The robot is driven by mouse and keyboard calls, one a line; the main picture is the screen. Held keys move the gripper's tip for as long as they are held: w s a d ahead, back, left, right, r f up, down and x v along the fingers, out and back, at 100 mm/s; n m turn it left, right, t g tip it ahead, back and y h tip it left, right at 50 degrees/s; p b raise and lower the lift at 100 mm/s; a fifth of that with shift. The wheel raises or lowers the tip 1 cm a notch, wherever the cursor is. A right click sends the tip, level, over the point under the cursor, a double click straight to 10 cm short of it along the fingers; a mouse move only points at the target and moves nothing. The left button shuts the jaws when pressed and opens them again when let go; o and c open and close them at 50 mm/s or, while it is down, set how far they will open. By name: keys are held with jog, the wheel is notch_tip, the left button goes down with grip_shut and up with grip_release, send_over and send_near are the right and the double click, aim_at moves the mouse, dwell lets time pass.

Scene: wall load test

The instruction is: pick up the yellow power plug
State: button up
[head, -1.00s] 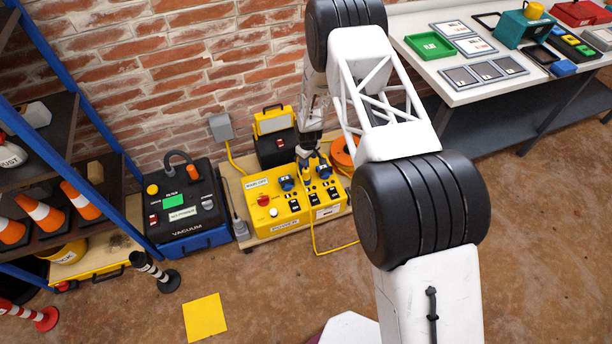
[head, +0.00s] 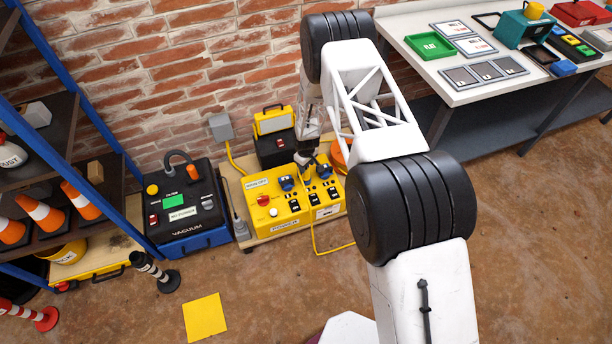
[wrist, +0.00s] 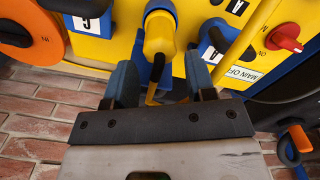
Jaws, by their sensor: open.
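The yellow power plug (wrist: 160,34) stands out of the yellow power box in the wrist view, with a yellow cord at its near end. My gripper (wrist: 163,70) is open, with one blue-grey finger on each side of the plug. I cannot tell whether either finger touches it. The yellow power box (head: 283,217) stands by the brick wall in the head view. My gripper (head: 306,160) is over its back part there, small and partly hidden by my arm, and the plug is hard to make out.
Blue sockets and switches crowd the box top, with a red knob (wrist: 289,38) to the right in the wrist view. A black vacuum (head: 183,215) stands left of the box. An orange cable reel (head: 339,152) is close behind. A bench (head: 470,95) stands at right.

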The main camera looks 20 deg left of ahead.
jog(key=shift+f, duration=0.25)
jog(key=shift+f, duration=2.45)
jog(key=shift+c, duration=0.4)
jog(key=c, duration=0.6)
jog(key=shift+r, duration=0.2)
jog(key=shift+c, duration=0.2)
jog(key=shift+r, duration=1.6)
jog(key=s+d+r, duration=0.1)
jog(key=s+d, duration=0.8)
jog(key=s, duration=0.3)
jog(key=shift+s+d+r, duration=0.2)
jog(key=shift+s+d, duration=0.05)
jog(key=shift+s, duration=0.15)
